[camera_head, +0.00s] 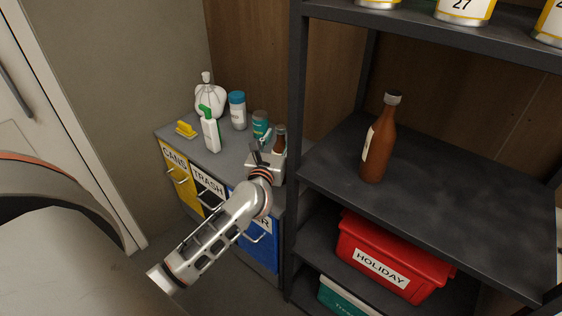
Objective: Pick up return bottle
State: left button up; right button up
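A brown bottle with a pale cap and a cream label (380,140) stands upright on the black shelf at the right. A second, smaller brown bottle (280,137) stands at the right end of the grey cabinet top, its lower part hidden by my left gripper. My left gripper (262,146) is over the cabinet's front right part, right by this smaller bottle in the picture. I cannot tell whether they touch, or whether its fingers are open or shut. The frame does not show which bottle is the return bottle. My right gripper is not in view.
A black shelf post (297,90) stands beside my gripper. A red HOLIDAY bin (350,238) is below.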

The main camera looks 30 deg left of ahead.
pick_arm(q)
jog(key=shift+x, duration=1.1)
jog(key=shift+w, duration=0.15)
grip_shut()
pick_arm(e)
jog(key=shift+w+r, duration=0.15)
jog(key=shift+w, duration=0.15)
pick_arm(q)
jog(key=shift+r, duration=0.1)
